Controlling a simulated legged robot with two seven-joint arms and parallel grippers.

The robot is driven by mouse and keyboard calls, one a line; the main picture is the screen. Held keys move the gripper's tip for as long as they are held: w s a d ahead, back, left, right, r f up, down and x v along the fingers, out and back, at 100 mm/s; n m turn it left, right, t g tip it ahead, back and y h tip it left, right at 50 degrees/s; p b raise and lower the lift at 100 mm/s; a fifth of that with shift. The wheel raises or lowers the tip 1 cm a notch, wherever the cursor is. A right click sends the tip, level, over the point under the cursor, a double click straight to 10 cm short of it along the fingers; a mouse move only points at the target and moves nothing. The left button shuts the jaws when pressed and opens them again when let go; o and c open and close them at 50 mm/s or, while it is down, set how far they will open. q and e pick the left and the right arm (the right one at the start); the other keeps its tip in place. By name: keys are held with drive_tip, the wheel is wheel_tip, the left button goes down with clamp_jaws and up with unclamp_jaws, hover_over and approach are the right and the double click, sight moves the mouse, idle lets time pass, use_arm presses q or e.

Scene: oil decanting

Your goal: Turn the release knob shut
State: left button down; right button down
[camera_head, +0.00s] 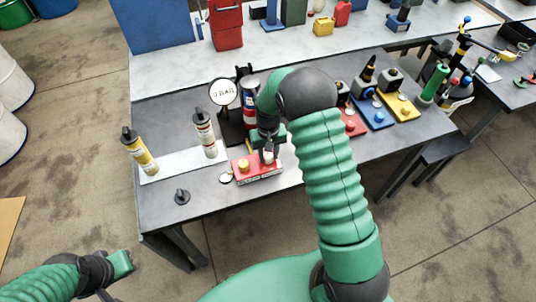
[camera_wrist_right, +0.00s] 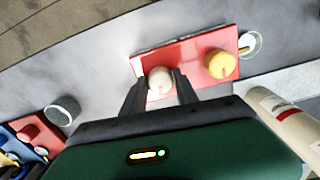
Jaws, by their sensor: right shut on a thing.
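A red control block (camera_head: 257,176) sits near the front edge of the grey bench, with a yellow knob (camera_head: 243,165) and a pale white knob (camera_head: 268,157) on top. My right gripper (camera_head: 267,147) reaches down over the block's right end. In the right wrist view, its two dark fingers stand on either side of the white knob (camera_wrist_right: 160,84) and are shut on it. The yellow knob (camera_wrist_right: 220,63) is free beside it. A dark mark shows on each knob's top. My left gripper (camera_head: 117,270) is at the lower left, away from the bench; its fingers are unclear.
A round gauge reading "0 BAR" (camera_head: 224,93) stands behind the block. A white-labelled bottle (camera_head: 205,133) and a yellow bottle (camera_head: 139,152) stand to the left. A black cap (camera_head: 182,196) lies near the front edge. Red, blue and yellow bases (camera_head: 373,113) are to the right.

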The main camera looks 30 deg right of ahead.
sight(269, 155)
drive_tip(key=n, duration=0.3)
drive_tip(key=shift+w+d+r+n, duration=0.1)
drive_tip(key=shift+w+r+n, duration=0.05)
drive_tip(key=shift+w+n, duration=0.15)
drive_tip(key=shift+n, duration=1.1)
drive_tip(key=shift+f+n, duration=0.2)
drive_tip(key=shift+n, duration=0.6)
drive_tip(key=shift+s+f, duration=0.1)
drive_tip(key=shift+s, duration=0.05)
drive_tip(key=c, duration=1.1)
unclamp_jaws()
drive_tip(key=shift+o, duration=0.8)
drive_tip(key=shift+p, duration=0.3)
wheel_tip(269, 155, up, 17)
drive_tip(key=b, duration=0.1)
drive_tip(key=shift+f+b, duration=0.15)
drive_tip(key=shift+b, duration=0.25)
drive_tip(key=shift+d, duration=0.1)
